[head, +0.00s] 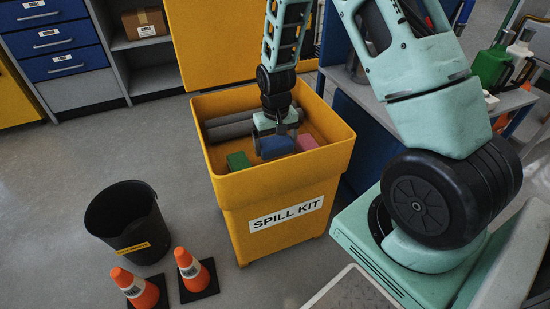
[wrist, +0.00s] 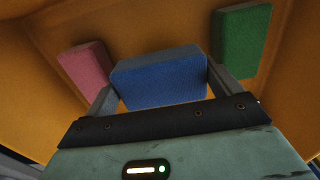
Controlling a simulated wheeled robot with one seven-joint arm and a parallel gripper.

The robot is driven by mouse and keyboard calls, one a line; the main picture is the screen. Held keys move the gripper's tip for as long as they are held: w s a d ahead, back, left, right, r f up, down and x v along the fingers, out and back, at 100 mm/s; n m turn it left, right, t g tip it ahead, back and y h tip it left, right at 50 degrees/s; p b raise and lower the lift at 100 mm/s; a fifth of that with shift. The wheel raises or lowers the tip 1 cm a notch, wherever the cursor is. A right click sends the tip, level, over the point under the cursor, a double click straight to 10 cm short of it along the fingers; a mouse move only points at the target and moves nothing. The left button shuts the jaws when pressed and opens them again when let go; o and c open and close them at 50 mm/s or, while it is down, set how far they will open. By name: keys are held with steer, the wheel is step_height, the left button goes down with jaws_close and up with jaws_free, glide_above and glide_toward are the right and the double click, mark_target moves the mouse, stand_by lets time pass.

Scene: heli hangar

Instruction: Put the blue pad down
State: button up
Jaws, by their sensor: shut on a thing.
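The blue pad (head: 276,146) is between the fingers of my gripper (head: 276,138), inside the yellow spill kit bin (head: 282,187). In the wrist view the blue pad (wrist: 160,82) fills the space between the two fingers of my gripper (wrist: 160,90), which is shut on it. A pink pad (head: 307,142) lies to its right and a green pad (head: 238,161) to its left in the head view. The wrist view shows the pink pad (wrist: 86,66) at left and the green pad (wrist: 241,42) at right. Whether the blue pad touches the bin floor cannot be told.
Grey rolls (head: 232,128) lie at the back of the bin, whose yellow lid (head: 225,45) stands open behind. A black bucket (head: 125,225) and two orange cones (head: 190,268) stand on the floor at left. A workbench (head: 365,95) with bottles is at right.

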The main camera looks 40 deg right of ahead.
mark_target(276, 154)
steer(key=shift+f+b, duration=0.6)
steer(key=shift+f, duration=1.55)
steer(key=shift+f, duration=0.15)
steer(key=o, duration=0.6)
